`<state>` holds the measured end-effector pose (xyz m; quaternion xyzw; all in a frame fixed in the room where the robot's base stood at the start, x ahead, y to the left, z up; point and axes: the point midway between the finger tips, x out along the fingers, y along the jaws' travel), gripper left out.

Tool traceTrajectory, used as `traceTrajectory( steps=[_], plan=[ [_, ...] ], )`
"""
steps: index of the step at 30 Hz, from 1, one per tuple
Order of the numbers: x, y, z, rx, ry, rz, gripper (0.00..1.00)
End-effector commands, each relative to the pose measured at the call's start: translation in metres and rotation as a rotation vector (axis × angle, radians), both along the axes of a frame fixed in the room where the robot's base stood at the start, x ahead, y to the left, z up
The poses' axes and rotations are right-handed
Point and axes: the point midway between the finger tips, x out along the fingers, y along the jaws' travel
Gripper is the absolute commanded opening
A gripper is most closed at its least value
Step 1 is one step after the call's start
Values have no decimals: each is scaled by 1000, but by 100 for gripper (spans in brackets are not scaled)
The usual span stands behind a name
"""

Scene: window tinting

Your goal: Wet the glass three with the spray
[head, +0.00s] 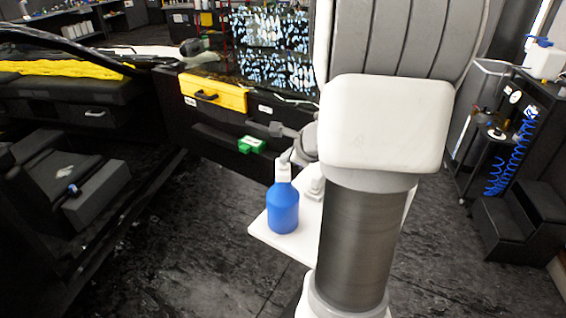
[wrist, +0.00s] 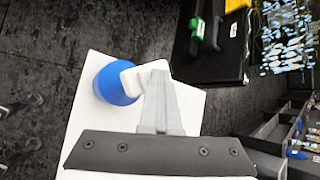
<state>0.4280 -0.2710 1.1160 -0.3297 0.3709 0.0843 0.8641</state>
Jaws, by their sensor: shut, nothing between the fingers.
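The spray bottle (head: 283,207) has a blue body and a white spray head. It stands upright on a white tray (head: 262,233). In the wrist view the bottle (wrist: 112,84) shows from above, near the tray's upper left edge. My gripper (wrist: 158,73) is shut and empty, its grey fingertips over or beside the white spray head; whether they touch it I cannot tell. In the head view my arm hides part of the tray and most of the gripper. A glass pane (head: 272,62) covered with bright droplet-like spots stands behind; its number is not readable.
A dark cart with a blue coiled hose (head: 512,152) and black steps (head: 508,222) are at right. Dark floor at front left is clear.

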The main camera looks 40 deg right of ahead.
Motion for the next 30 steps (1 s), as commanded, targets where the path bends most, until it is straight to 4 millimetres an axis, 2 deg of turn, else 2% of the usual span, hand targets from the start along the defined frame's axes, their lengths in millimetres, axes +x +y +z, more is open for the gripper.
traceTrajectory(
  steps=[9, 21, 30],
  plan=[
    [0, 0, 18, -1, 0, 1, 0],
    [0, 0, 20, -1, 0, 1, 0],
    [0, 0, 48, -1, -1, -1, 0]
  ],
)
